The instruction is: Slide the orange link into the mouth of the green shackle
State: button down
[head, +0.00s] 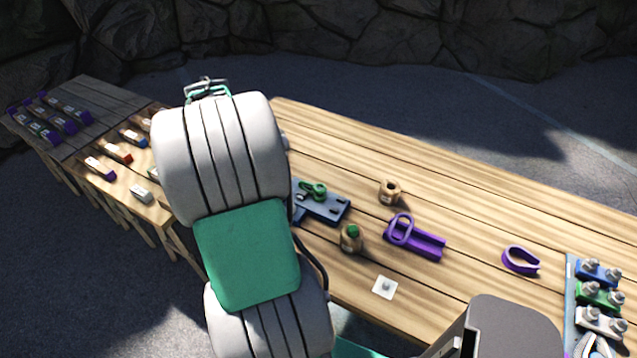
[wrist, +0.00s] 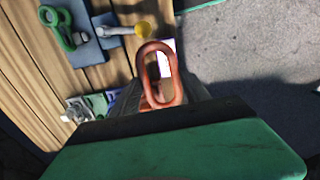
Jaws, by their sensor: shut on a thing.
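The orange link (wrist: 160,75), an elongated closed ring, is held upright in my gripper (wrist: 158,103) in the wrist view. The jaws are shut on its lower end and its upper loop is free. The green shackle (wrist: 57,28) is at the upper left of that view, on a blue-grey fixture (wrist: 84,45), apart from the link. In the head view the green shackle (head: 314,190) sits on the blue fixture (head: 330,208), just right of my arm, which partly covers the fixture. I cannot make out the link in the head view.
A wooden spool (head: 389,192), a green-topped piece (head: 351,239), a purple fixture (head: 425,243) with an upright ring, a purple shackle (head: 520,261) and a white plate (head: 385,287) stand on the plank table (head: 470,190). A blue rack (head: 570,300) is at right. The table's back is clear.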

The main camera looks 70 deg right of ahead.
jog(key=s+d+f, duration=0.2)
jog(key=s+d, duration=0.4)
jog(key=s, duration=0.3)
jog(key=s+d+f+p, duration=0.1)
jog(key=s+d, duration=0.4)
jog(key=s, duration=0.4)
jog(key=s+d+f, duration=0.2)
jog(key=s+d, duration=0.4)
jog(key=s, duration=0.2)
jog(key=shift+s+a+f+b, duration=0.15)
jog(key=shift+f+b, duration=1.65)
jog(key=shift+f, duration=0.8)
jog(key=shift+w+d+r, duration=0.1)
jog(key=shift+w+d, duration=0.1)
jog(key=shift+w, duration=1.85)
jog(key=shift+w+d, duration=0.2)
jog(key=shift+w, duration=1.85)
jog(key=shift+f, duration=0.2)
jog(key=shift+c, duration=2.2)
grip_release()
